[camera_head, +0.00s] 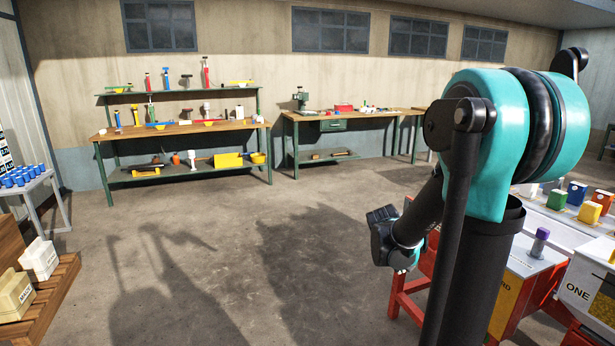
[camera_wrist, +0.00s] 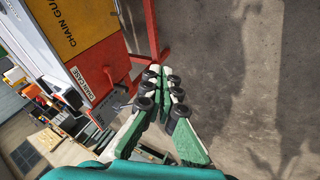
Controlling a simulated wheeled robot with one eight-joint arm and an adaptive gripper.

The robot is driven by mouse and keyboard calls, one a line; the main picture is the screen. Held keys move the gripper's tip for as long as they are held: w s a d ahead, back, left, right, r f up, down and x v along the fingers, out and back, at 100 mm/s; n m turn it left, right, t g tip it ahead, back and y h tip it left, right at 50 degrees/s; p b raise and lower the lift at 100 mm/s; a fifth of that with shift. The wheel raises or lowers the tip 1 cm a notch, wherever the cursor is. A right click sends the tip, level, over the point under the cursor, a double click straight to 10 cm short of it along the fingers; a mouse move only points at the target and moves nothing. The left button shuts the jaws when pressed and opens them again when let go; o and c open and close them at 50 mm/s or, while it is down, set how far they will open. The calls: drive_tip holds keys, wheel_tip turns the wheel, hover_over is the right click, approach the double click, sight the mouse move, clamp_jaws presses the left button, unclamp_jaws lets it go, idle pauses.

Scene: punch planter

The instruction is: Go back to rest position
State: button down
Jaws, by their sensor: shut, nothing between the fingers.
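My gripper (camera_wrist: 163,82) is shut and empty in the wrist view, its white and green fingers together at the tips. It hangs beside a red frame (camera_wrist: 143,28), over bare concrete floor, and I cannot tell whether it touches the frame. In the head view my teal and black arm is raised at the right and bent. Its wrist end is near the middle right, and the fingers are hidden there.
Workbenches (camera_head: 180,130) line the back wall. A wooden pallet stand (camera_head: 55,290) is at left. The middle floor is clear.

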drive_tip(key=s+a+f+y, duration=0.1)
drive_tip(key=s+a, duration=0.2)
drive_tip(key=s, duration=0.3)
drive_tip(key=s+a+f+y, duration=0.1)
drive_tip(key=s+a+y, duration=0.1)
drive_tip(key=s, duration=0.4)
drive_tip(key=s+a+f+m+y, duration=0.1)
drive_tip(key=s+a+f, duration=0.1)
drive_tip(key=s+a, duration=0.2)
drive_tip(key=shift+s+a+y, duration=0.2)
drive_tip(key=shift+s+y, duration=0.1)
drive_tip(key=shift+s, duration=0.85)
